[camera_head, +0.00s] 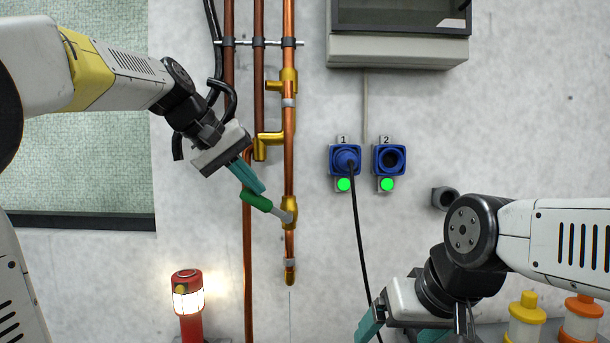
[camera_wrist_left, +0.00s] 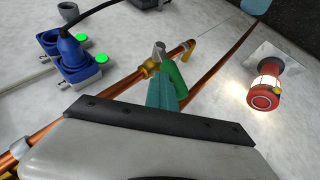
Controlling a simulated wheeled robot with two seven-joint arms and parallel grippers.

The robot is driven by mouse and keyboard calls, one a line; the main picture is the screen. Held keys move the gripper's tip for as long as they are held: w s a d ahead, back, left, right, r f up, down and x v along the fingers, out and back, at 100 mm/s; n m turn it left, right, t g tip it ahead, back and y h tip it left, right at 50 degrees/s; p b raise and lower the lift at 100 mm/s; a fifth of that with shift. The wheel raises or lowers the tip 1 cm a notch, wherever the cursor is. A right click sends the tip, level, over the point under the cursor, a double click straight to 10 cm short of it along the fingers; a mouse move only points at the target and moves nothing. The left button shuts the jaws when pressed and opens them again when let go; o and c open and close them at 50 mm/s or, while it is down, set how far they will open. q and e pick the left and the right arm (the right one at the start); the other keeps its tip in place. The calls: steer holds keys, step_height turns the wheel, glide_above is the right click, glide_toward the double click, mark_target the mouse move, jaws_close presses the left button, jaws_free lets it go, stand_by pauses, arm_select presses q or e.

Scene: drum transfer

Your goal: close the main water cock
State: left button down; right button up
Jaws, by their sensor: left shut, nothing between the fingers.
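The water cock is a brass valve (camera_head: 289,212) low on the right copper pipe. Its lever has a grey arm and a green handle (camera_head: 257,200), which points left and slightly up, across the vertical pipe. My left gripper (camera_head: 257,188) is shut with its teal fingers at the upper side of the green handle, not around it. In the left wrist view the green handle (camera_wrist_left: 175,80) lies right beside the fingers (camera_wrist_left: 162,92); I cannot tell whether they touch. My right gripper (camera_head: 402,334) is low in the head view with its teal fingers apart, partly cut off.
Several copper pipes (camera_head: 259,90) run down the wall beside the lever. Blue sockets (camera_head: 390,159) with green lights are to the right, and a black cable (camera_head: 359,235) hangs from socket 1. A lit red lantern (camera_head: 188,305) stands lower left.

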mark_target(246, 196)
arm_select(q)
steer(key=a+f+h, duration=0.2)
steer(key=shift+a+f+n+h, duration=0.1)
steer(key=shift+f+n+h, duration=0.2)
steer(key=shift+n, duration=0.1)
steer(key=shift+a+f, duration=0.25)
steer(key=shift+f, duration=0.25)
steer(key=shift+a+f, duration=0.2)
steer(key=shift+f, duration=0.55)
steer(key=d+r+v, duration=0.1)
steer(key=v, duration=1.1)
steer(key=s+d+f+m+y, duration=0.1)
steer(key=s+d+f+y, duration=0.1)
steer(key=s+f, duration=0.5)
steer(key=s+d+f+m+y, duration=0.2)
steer(key=s+f+y, duration=0.3)
steer(key=f, duration=1.1)
steer(key=shift+s+d+f+m, duration=0.3)
steer(key=shift+s+d, duration=0.55)
steer(key=shift+s, duration=0.4)
